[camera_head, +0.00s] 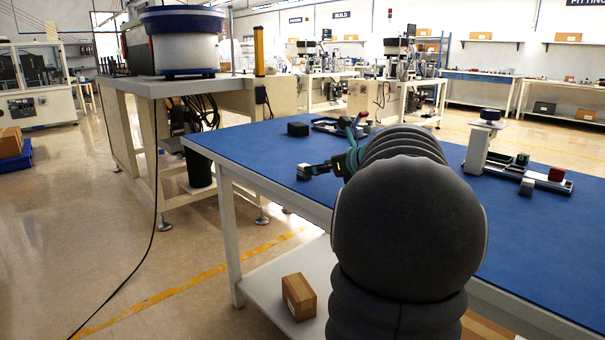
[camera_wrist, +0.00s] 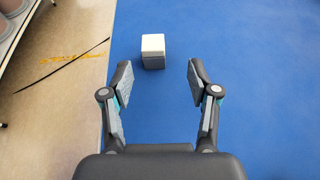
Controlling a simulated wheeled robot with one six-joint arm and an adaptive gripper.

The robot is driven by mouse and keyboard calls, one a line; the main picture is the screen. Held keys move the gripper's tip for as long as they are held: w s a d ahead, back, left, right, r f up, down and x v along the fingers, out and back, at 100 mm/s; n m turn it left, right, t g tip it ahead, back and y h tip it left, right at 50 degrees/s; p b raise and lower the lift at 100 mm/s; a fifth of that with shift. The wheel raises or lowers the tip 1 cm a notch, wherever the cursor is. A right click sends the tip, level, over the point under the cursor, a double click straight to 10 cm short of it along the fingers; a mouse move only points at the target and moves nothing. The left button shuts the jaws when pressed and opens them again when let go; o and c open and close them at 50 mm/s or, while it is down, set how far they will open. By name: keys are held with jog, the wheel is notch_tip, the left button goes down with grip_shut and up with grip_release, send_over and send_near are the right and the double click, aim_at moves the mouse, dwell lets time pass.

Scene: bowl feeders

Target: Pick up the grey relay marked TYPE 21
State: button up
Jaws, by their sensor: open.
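A small block (camera_wrist: 152,51) with a pale, almost white top and a dark grey side stands on the blue table (camera_wrist: 250,60) in the wrist view. It may be the grey relay; no TYPE 21 marking can be read. My gripper (camera_wrist: 158,76) is open and empty, its two fingers spread wide. The block is apart from the fingers, ahead of them and slightly left of the middle of the gap. In the head view my gripper (camera_head: 314,169) is low over the blue table, pointing left. A small dark shape there at its tip could be the block or a fingertip.
The table's edge runs left of the block, with floor beyond. A black box (camera_head: 298,129) stands at the table's far left. A grey fixture (camera_head: 478,150) stands at right, with a small grey block (camera_head: 526,187) and a red block (camera_head: 556,174) near it.

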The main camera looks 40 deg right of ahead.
aim_at(303, 169)
jog(key=shift+a+r+x, duration=0.1)
jog(key=shift+a+x, duration=0.05)
jog(key=shift+x, duration=1)
jog(key=shift+a+r+x, duration=0.1)
jog(key=shift+a+x, duration=0.05)
jog(key=shift+x, duration=1)
jog(key=shift+a+x, duration=0.15)
jog(key=shift+x, duration=1.05)
grip_shut()
